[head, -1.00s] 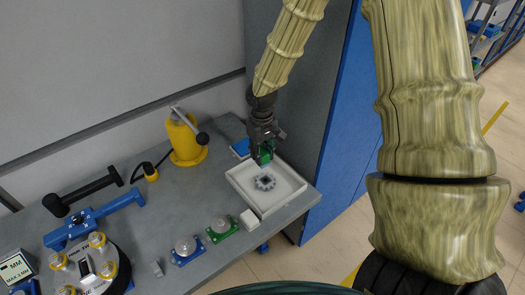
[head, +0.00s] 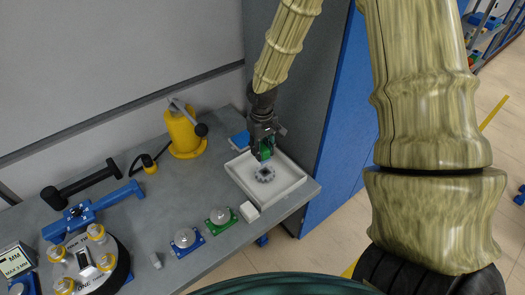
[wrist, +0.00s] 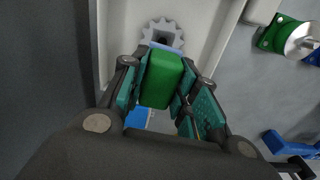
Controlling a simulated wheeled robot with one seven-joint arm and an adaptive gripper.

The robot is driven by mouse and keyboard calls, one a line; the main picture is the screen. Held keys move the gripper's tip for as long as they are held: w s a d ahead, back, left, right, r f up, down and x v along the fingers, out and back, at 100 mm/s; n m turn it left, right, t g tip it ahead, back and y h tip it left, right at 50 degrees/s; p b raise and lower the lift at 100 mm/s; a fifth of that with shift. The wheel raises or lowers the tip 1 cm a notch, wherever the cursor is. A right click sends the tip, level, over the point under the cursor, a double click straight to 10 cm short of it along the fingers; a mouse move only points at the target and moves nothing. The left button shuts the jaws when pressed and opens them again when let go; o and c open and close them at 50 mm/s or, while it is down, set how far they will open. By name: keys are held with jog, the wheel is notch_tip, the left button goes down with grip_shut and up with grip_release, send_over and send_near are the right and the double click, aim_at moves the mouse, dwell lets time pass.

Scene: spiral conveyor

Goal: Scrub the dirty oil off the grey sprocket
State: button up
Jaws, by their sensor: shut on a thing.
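The grey sprocket (head: 264,176) lies flat in the white tray (head: 289,191) at the right end of the bench. In the wrist view the sprocket (wrist: 152,30) shows its teeth and a dark square centre; I cannot make out oil on it. My gripper (head: 265,152) is above the tray, just behind the sprocket in the head view. It is shut on a green block-shaped scrubber (wrist: 162,78) with a pale blue edge at its far end. That end overlaps the sprocket's near edge in the wrist view; I cannot tell whether they touch.
A white block (head: 249,212) stands at the tray's front corner. Green (head: 221,219) and blue (head: 187,243) fixtures with metal domes are to the left. A yellow device (head: 184,134) stands behind. A blue object (head: 239,139) lies behind the tray. A grey panel rises close behind.

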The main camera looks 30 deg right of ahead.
aim_at(264, 160)
jog(key=shift+s+f+b, duration=0.25)
jog(key=shift+f+b, duration=0.3)
jog(key=shift+f, duration=0.7)
jog(key=shift+s+f+b, duration=0.25)
jog(key=shift+f+b, duration=0.25)
jog(key=shift+f, duration=0.7)
jog(key=shift+f+b, duration=0.35)
jog(key=shift+f, duration=0.4)
jog(key=shift+r, duration=0.1)
jog(key=shift+s+d+f, duration=0.1)
jog(key=shift+s+f, duration=0.1)
jog(key=shift+s, duration=0.7)
jog(key=shift+r, duration=0.15)
